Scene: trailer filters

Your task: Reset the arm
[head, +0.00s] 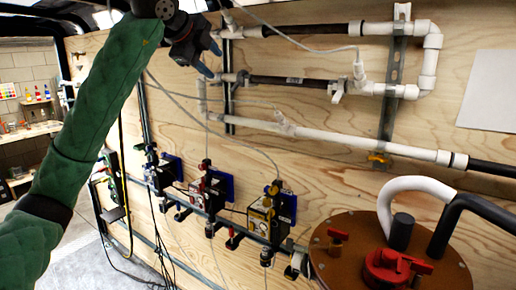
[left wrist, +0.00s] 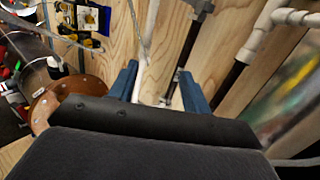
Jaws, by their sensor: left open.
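My left arm (head: 95,120), in a green sleeve, reaches up from the lower left in the head view. My left gripper (head: 211,60) is raised in front of the plywood wall, near the left end of the upper white and black pipes. In the left wrist view its two blue fingers (left wrist: 158,77) stand wide apart, with nothing held between them. A pale pipe and the wall show behind the gap; I cannot tell how far off they are. My right gripper is in neither view.
White and black pipes (head: 320,135) run across the plywood wall (head: 340,190). Several pump units (head: 270,215) hang lower down. A brown round lid (head: 335,265) with a red valve (head: 390,265) stands at lower right. Shelves (head: 30,130) are far left.

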